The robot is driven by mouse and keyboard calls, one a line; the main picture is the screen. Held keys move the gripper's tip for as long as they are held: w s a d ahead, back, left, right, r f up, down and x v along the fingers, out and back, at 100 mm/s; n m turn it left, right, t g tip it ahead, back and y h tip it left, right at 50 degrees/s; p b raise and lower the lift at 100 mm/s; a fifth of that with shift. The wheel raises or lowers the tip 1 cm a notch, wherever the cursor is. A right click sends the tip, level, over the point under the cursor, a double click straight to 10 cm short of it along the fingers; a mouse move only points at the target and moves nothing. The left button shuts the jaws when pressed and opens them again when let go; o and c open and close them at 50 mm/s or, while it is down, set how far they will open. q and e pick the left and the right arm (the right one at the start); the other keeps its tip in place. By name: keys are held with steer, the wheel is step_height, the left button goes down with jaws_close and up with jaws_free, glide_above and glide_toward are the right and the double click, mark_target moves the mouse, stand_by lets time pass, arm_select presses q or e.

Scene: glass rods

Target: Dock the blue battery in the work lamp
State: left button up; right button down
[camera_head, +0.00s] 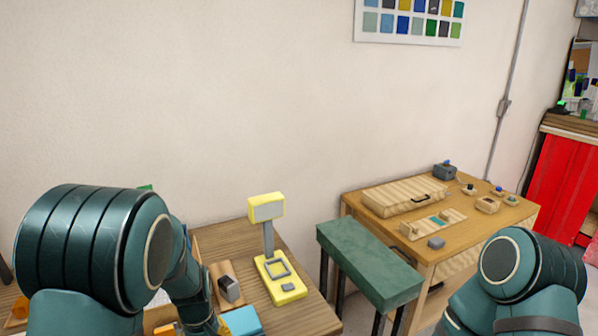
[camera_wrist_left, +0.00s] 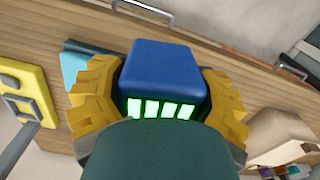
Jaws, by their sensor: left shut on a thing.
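The blue battery (camera_wrist_left: 165,75) fills the middle of the left wrist view, with several lit green bars on its near side. My left gripper (camera_wrist_left: 160,95) is shut on it, with a yellow finger on each side. In the head view my left arm reaches down at the left, and the gripper and battery are not clearly visible. The yellow work lamp (camera_head: 281,285) stands upright on the wooden bench, with a square frame on its base and a head on a grey post. Part of its base also shows in the left wrist view (camera_wrist_left: 20,85). My right gripper is out of view.
A light blue object (camera_head: 242,321) lies in front of the lamp. A dark block with a pale face (camera_head: 229,288) sits left of it. A green stool (camera_head: 370,262) stands between the bench and a second wooden table (camera_head: 485,228) holding small items.

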arm_select(q)
steer(key=s+d+f+m+b, duration=0.2)
steer(key=s+f+m, duration=0.2)
steer(key=f+m, duration=0.2)
steer(key=shift+s+d+m+b, duration=0.2)
steer(key=shift+s+m+b, duration=0.2)
steer(key=shift+m, duration=0.2)
steer(key=shift+a, duration=0.1)
